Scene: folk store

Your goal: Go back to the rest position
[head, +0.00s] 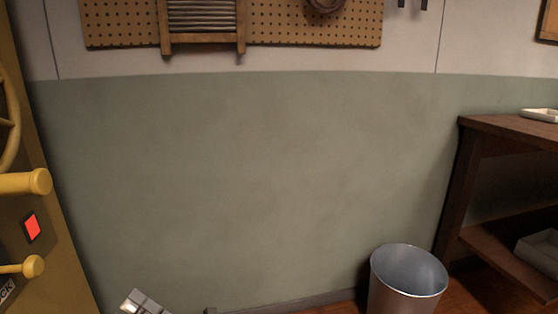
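A yellow machine (52,235) with a wheel, knobs and a red button stands at the left. A metal bin (405,285) stands on the floor before a dark wooden shelf (490,127). A pale gridded object (143,302), cut off, is unclear. A pegboard (280,25) hangs on the wall.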

